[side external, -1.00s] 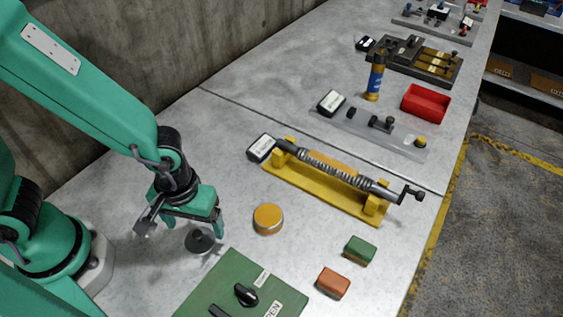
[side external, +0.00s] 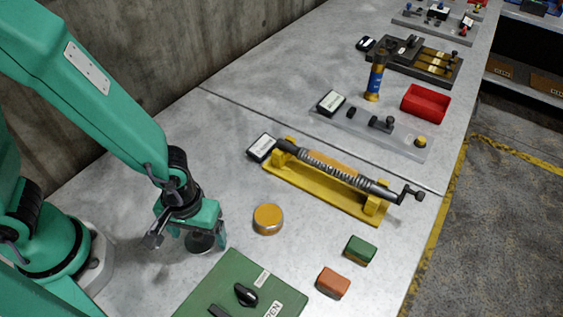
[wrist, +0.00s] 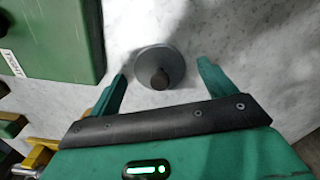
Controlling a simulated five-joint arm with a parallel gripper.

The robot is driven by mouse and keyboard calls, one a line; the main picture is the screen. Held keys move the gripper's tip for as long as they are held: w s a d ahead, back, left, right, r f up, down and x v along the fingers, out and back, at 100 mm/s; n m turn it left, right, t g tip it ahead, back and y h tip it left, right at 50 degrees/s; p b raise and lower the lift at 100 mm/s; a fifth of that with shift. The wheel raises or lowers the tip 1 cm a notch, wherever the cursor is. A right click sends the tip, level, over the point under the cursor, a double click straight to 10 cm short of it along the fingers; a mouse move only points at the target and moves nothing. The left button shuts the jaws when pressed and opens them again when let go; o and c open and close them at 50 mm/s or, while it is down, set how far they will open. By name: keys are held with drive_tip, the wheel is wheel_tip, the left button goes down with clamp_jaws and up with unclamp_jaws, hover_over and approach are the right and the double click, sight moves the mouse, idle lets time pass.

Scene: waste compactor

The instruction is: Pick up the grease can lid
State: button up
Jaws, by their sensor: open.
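The grease can lid, a dark grey disc with a round knob on top, lies flat on the grey worktop. In the wrist view the lid (wrist: 172,58) sits between and slightly beyond the fingertips of my gripper (wrist: 162,73), with the knob toward me. In the side view my gripper (side external: 198,238) is low over the lid (side external: 201,243) and partly hides it. The fingers are open, one on each side, and hold nothing. Whether a finger touches the lid cannot be told. A round tin with an orange top (side external: 268,217) stands to the right.
A green box (side external: 240,290) with a black handle stands in front, also at upper left in the wrist view (wrist: 55,40). A yellow stand with a spring rod (side external: 325,190) lies behind the tin. Green (side external: 360,250) and red (side external: 333,283) blocks lie at right.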

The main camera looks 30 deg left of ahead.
drive_tip(key=shift+c, duration=0.4)
drive_tip(key=c, duration=1)
drive_tip(key=shift+r, duration=0.2)
drive_tip(key=shift+r, duration=4.8)
drive_tip(key=shift+n, duration=0.5)
drive_tip(key=w+d, duration=0.3)
drive_tip(key=w, duration=0.1)
drive_tip(key=w+d, duration=0.6)
drive_tip(key=w, duration=0.1)
drive_tip(key=shift+w+d+r, duration=0.1)
drive_tip(key=shift+w+r, duration=0.1)
drive_tip(key=shift+w, duration=0.15)
